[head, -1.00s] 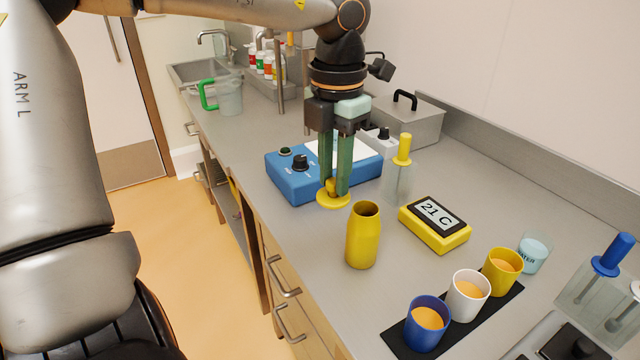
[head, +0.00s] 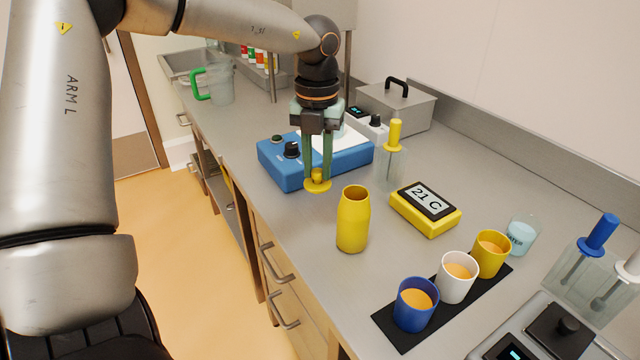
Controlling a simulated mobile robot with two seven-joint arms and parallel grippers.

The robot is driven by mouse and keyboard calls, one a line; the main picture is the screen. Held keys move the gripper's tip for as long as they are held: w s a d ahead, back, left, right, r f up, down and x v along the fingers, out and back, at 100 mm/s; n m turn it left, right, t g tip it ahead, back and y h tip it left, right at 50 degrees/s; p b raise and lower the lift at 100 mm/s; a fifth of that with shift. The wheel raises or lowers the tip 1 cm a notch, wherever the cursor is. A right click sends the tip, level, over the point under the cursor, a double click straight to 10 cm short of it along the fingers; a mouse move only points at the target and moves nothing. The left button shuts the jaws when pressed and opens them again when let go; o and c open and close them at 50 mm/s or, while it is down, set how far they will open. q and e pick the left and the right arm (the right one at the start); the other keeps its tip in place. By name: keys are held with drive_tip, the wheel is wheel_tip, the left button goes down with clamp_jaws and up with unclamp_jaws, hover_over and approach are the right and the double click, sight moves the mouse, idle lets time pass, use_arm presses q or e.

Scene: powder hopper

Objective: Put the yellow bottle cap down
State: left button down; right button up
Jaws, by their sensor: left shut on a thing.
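The yellow bottle cap (head: 318,186) is a round disc with a small knob, at the counter's front edge just in front of the blue device. My left gripper (head: 317,177) points straight down with its green fingers on both sides of the knob, shut on it. The cap is level and at or very near the counter top; I cannot tell whether it touches. The open yellow bottle (head: 353,220) stands upright to the right and nearer, with nothing on its mouth. My right gripper is not in view.
A blue device (head: 285,170) with a white top stands right behind the cap. A yellow 21 C display (head: 425,209), a clear holder with a yellow-handled tool (head: 394,140) and cups on a black mat (head: 395,325) stand to the right. Bare counter lies between cap and bottle.

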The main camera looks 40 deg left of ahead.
use_arm(q)
drive_tip(key=w+a+f, duration=0.1)
drive_tip(key=f, duration=0.1)
drive_tip(key=w+a+f, duration=0.1)
drive_tip(key=f, duration=0.1)
drive_tip(key=w+a+f, duration=0.1)
drive_tip(key=w+f, duration=0.1)
drive_tip(key=shift+f, duration=1.5)
drive_tip(key=shift+f, duration=0.25)
drive_tip(key=c, duration=0.7)
unclamp_jaws()
drive_tip(key=shift+r, duration=0.1)
drive_tip(key=shift+r, duration=0.1)
drive_tip(key=shift+r+p, duration=0.2)
drive_tip(key=shift+p, duration=0.2)
wheel_tip(320, 180, up, 12)
drive_tip(key=shift+f, duration=0.1)
